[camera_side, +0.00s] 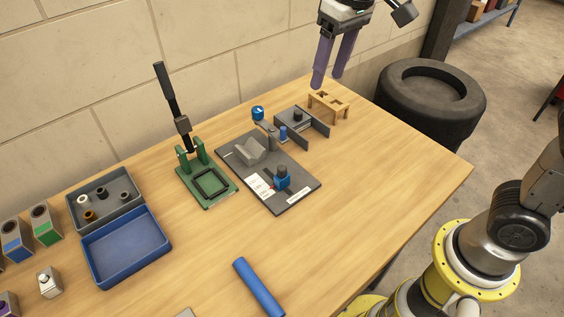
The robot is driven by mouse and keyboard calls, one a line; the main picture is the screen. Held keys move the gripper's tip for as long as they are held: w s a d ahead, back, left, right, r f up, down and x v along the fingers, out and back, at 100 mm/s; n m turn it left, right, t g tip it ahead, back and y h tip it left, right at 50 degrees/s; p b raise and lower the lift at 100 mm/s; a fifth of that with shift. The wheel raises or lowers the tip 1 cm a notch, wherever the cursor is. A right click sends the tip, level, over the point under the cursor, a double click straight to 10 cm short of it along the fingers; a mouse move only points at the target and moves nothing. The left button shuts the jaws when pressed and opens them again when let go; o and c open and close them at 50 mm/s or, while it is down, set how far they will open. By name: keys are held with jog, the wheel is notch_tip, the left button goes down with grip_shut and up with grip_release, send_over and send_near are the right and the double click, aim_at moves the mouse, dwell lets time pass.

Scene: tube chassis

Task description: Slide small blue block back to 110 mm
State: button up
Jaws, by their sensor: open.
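A small blue block (283,178) with a dark knob on top sits on the dark grey plate (300,199) in the middle of the table, in the side view. It is near the plate's front right part, beside white printed labels (262,187) whose marks are too small to read. A grey V-shaped block (250,151) stands further back on the same plate. My gripper (327,84) has two purple fingers.
A green lever press (206,186) stands left of the plate. A wooden stand (328,107) and grey bracket (301,126) stand behind it. A blue tray (125,247) and a grey bin (104,201) are at left. A blue tube (258,287) lies in front. The right table area is clear.

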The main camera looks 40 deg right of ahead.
aim_at(281, 168)
jog(key=w+a+f+n+g, duration=0.2)
jog(key=w+a+f, duration=0.2)
jog(key=a+f, duration=0.4)
jog(key=shift+h, duration=0.3)
jog(key=f, duration=1.3)
jog(key=shift+s+d, duration=0.25)
jog(key=shift+s, duration=0.05)
grip_shut()
jog(key=shift+a, duration=0.1)
